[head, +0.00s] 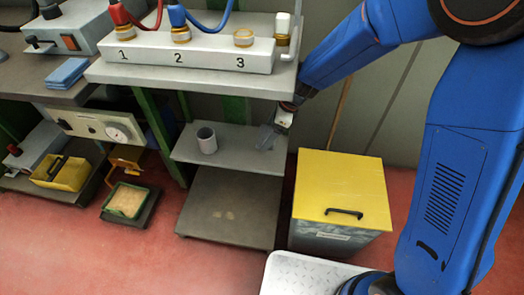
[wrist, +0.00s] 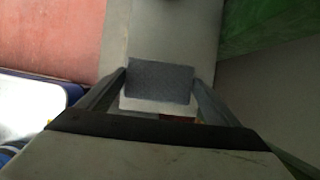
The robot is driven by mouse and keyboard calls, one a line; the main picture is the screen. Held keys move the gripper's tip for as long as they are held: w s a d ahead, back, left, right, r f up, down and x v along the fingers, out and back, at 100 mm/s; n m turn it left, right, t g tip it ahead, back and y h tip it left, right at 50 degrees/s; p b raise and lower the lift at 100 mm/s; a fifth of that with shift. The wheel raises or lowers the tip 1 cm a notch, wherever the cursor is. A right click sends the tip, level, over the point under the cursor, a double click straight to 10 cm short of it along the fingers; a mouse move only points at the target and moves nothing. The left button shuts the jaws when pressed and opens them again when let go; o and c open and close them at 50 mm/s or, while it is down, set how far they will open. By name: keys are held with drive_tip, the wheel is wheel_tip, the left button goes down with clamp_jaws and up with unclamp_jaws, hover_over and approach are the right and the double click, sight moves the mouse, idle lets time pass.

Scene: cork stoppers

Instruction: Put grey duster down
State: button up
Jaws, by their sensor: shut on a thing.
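The grey duster (wrist: 160,80) is a small textured grey pad between the two fingertips of my gripper (wrist: 158,92) in the wrist view. My gripper is shut on it. A pale surface shows just below the duster, between the fingers. In the head view my gripper (head: 268,138) points down at the right end of the middle shelf (head: 230,155), under the bench top. The duster is too small there to tell from the fingers. I cannot tell whether it touches the shelf.
A grey cup (head: 207,141) stands on the middle shelf, left of my gripper. A yellow-lidded bin (head: 342,190) stands to the right. The bench top (head: 190,78) with a numbered white block (head: 205,55) is above. The lower shelf (head: 228,205) is mostly clear.

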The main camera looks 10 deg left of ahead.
sight(268, 153)
drive_tip(key=shift+f, duration=4.25)
drive_tip(key=shift+f, duration=0.15)
drive_tip(key=o, duration=1)
drive_tip(key=shift+v, duration=6.15)
